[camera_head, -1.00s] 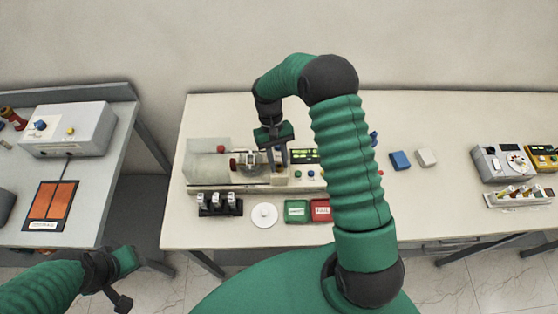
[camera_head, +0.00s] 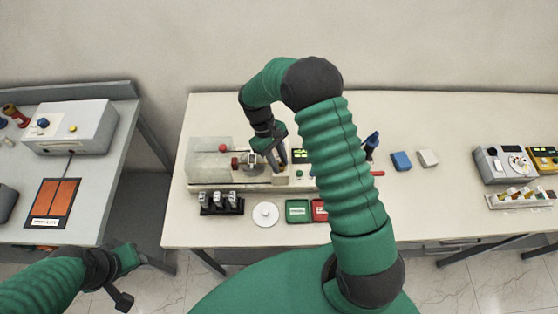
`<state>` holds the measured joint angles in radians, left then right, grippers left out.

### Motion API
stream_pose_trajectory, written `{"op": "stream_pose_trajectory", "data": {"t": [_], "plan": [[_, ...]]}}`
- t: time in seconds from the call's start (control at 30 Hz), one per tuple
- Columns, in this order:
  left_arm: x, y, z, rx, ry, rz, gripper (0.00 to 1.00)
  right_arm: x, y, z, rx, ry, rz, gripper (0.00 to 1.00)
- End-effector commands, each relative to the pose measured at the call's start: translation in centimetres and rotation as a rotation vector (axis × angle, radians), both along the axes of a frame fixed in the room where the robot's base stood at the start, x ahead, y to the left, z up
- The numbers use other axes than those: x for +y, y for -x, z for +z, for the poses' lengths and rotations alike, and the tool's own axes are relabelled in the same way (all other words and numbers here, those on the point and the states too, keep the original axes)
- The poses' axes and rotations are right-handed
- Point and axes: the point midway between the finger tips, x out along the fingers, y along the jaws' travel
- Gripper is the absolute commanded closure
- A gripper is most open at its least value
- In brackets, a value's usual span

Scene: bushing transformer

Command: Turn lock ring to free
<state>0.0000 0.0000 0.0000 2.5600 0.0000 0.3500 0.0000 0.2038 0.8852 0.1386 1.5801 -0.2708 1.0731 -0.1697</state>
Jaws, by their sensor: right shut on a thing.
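The test fixture (camera_head: 208,174) stands at the left of the middle table, with a clear box on its left part. The lock ring (camera_head: 251,160) appears as a small grey round part at its middle, partly covered by my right gripper. My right gripper (camera_head: 271,160) reaches down from above, tilted, with its fingers at the right side of the ring. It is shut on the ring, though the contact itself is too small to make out. My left gripper (camera_head: 127,277) hangs in front of the left table, away from the fixture; its jaw opening is unclear.
In front of the fixture are a black rack (camera_head: 221,204), a white disc (camera_head: 265,214), a green tray (camera_head: 297,210) and a red tray (camera_head: 319,210). Blue (camera_head: 401,161) and white (camera_head: 428,158) blocks lie right of my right arm. The table between them and the meter (camera_head: 505,161) is clear.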

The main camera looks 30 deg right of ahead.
Motion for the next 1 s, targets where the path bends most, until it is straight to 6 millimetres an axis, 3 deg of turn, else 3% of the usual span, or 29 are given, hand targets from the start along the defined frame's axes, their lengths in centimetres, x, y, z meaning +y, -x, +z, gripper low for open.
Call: {"op": "stream_pose_trajectory", "data": {"t": [0.27, 0.3, 0.43, 0.8, 1.0], "plan": [[0.0, 0.0, 0.0, 0.000, 0.000, 0.000, 0.64, -0.1, -0.4, 0.2, -0.012, 0.002, 0.001, 1.00], [0.0, 0.0, 0.0, 0.000, 0.000, 0.000, 0.64, -0.1, -0.4, 0.2, -0.012, 0.002, 0.001, 0.70], [0.0, 0.0, 0.0, 0.000, 0.000, 0.000, 0.64, 0.0, -0.2, 0.1, -0.008, 0.001, 0.000, 0.53], [0.0, 0.0, -0.2, 0.000, 0.000, 0.000, 0.64, 0.0, -0.2, 0.4, -0.005, 0.002, -0.001, 0.52], [0.0, 0.0, -1.6, 0.000, 0.000, 0.000, 0.64, 0.4, -2.0, 3.9, -0.010, 0.002, 0.000, 0.52]]}}
